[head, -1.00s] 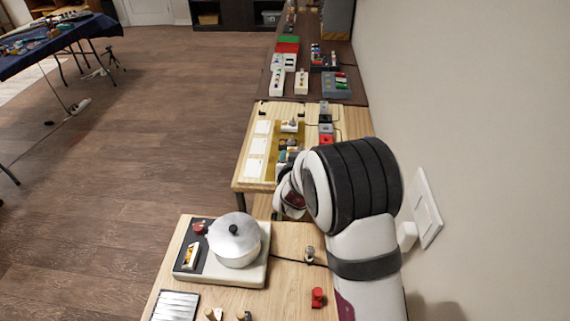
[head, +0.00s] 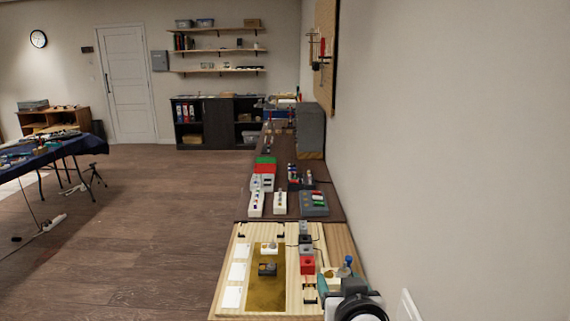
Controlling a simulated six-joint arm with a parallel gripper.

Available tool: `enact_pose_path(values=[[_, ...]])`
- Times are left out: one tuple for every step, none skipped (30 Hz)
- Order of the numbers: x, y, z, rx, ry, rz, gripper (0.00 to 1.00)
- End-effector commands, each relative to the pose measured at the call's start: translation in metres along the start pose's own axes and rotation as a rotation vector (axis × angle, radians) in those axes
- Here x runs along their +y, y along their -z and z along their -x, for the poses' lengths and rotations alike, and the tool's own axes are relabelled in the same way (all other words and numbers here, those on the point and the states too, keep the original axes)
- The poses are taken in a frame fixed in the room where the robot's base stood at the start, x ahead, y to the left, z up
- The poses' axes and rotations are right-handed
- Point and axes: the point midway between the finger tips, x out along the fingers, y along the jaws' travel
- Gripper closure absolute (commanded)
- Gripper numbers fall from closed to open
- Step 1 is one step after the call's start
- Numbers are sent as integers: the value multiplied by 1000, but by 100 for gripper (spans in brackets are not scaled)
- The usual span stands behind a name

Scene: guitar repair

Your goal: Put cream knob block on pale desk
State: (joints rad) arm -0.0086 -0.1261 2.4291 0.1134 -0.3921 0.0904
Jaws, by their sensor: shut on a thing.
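My gripper (head: 338,279) is at the lower right, over the right side of the pale wood desk (head: 222,292). It is seen from behind, partly covered by my own wrist. The gripper is shut on a small cream block (head: 329,284), taken to be the cream knob block. Only part of the block shows, and its knob is hard to make out. Whether it touches the desk cannot be told.
A brownish-yellow mat (head: 266,296) bears a white block with a rounded top (head: 269,248) and a dark block (head: 267,269). White cards (head: 237,271) lie left of it. A red block (head: 307,264) and grey blocks stand right. A dark table (head: 292,213) with devices lies beyond; the wall is close right.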

Motion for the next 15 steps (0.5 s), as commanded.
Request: enact_pose_path(values=[[2, 1, 11, 4, -3, 1, 89], [2, 2, 18, 6, -3, 2, 89], [3, 3, 30, 6, -4, 1, 89], [3, 3, 37, 6, -4, 1, 89], [3, 3, 43, 5, -4, 2, 89], [3, 3, 48, 4, -4, 2, 89], [2, 3, 50, 3, -3, 2, 89], [2, 3, 49, 0, -2, 2, 89], [1, 3, 44, -2, 0, 1, 89], [-1, 4, 37, -4, 2, -1, 89], [-2, 5, 28, -5, 5, -1, 89], [-5, 5, 14, -7, 8, -4, 89], [-7, 6, 1, -7, 10, -4, 89], [-9, 5, -12, -8, 12, -6, 89], [-13, 3, -30, -8, 14, -7, 89]])
